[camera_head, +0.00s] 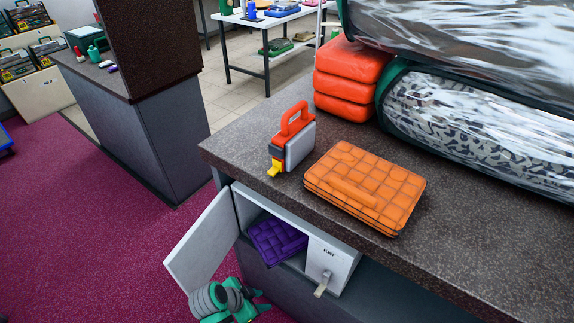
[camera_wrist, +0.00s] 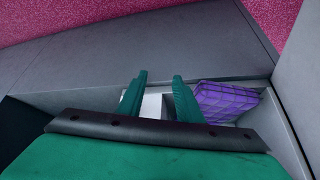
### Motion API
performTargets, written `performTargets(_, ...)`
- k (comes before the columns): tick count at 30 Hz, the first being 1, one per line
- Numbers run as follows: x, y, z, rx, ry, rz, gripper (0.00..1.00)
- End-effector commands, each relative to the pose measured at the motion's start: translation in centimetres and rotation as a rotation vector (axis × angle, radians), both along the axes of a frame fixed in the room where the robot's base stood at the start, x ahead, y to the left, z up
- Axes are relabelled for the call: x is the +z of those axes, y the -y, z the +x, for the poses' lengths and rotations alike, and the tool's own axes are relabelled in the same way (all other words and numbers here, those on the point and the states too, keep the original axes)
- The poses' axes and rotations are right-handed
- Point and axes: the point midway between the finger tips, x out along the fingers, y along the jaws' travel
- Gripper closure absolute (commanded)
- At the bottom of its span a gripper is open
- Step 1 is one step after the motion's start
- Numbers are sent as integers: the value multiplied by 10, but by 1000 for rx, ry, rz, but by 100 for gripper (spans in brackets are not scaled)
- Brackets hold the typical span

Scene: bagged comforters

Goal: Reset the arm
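My gripper (camera_head: 262,303) is green and sits low in the head view, in front of the open white cabinet under the counter. In the wrist view its two green fingers (camera_wrist: 160,95) stand apart with a gap between them and nothing held. A purple quilted item (camera_head: 277,240) lies inside the cabinet; it also shows in the wrist view (camera_wrist: 226,102), just right of the fingers and apart from them. The white cabinet door (camera_head: 205,240) hangs open on the left, close to my arm.
On the dark countertop (camera_head: 250,150) lie an orange quilted case (camera_head: 365,187), a grey and orange handled tool (camera_head: 293,142), stacked red-orange cushions (camera_head: 348,78) and large bagged comforters (camera_head: 480,125). A second counter (camera_head: 150,120) stands at the left. The magenta carpet (camera_head: 80,220) between is clear.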

Motion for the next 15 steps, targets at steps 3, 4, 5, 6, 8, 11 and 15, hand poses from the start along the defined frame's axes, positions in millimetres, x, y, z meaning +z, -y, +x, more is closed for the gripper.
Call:
performTargets(3,-9,10,-3,50,7,-3,68)
performTargets(4,-11,13,-4,65,10,-4,68)
performTargets(5,-12,15,-4,79,14,-4,68)
performTargets(6,-15,19,-5,98,18,-5,68)
performTargets(8,-19,25,-7,129,26,-7,68)
performTargets(11,-27,36,-12,189,39,-10,68)
performTargets(15,-38,55,-23,297,66,-15,68)
